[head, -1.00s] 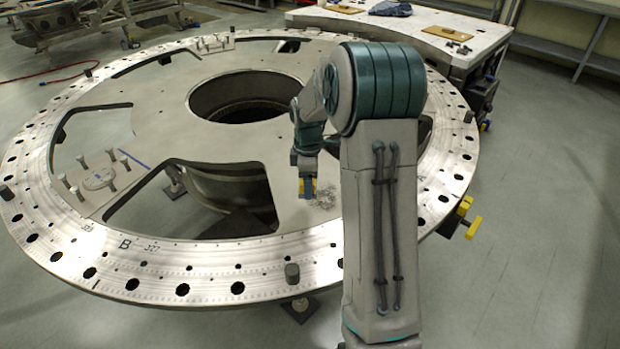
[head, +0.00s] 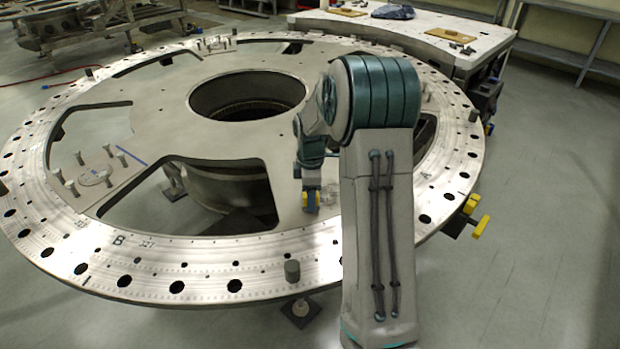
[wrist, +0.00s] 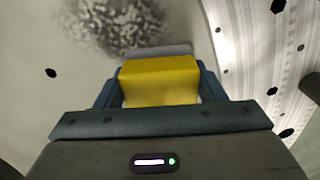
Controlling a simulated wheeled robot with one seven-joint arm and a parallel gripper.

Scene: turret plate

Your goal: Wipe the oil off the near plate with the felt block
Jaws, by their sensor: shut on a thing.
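My gripper (head: 311,201) is shut on the felt block (wrist: 160,79), a yellow block with a grey strip along its far edge. A blue finger shows on each side of it in the wrist view. The near plate (head: 268,185) is the grey inner face of the large ring, this side of the central hole. The oil (wrist: 125,22) is a dark speckled smear on the plate, just beyond the block in the wrist view. In the head view it is a faint patch (head: 330,195) right of my gripper, partly hidden. I cannot tell whether the block touches the plate.
A bright outer ring (head: 200,270) with many holes surrounds the plate. A short upright post (head: 292,271) stands on its near rim, and several pegs (head: 70,186) stand at left. A large cutout (head: 225,190) opens left of my gripper. A white workbench (head: 420,28) stands behind.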

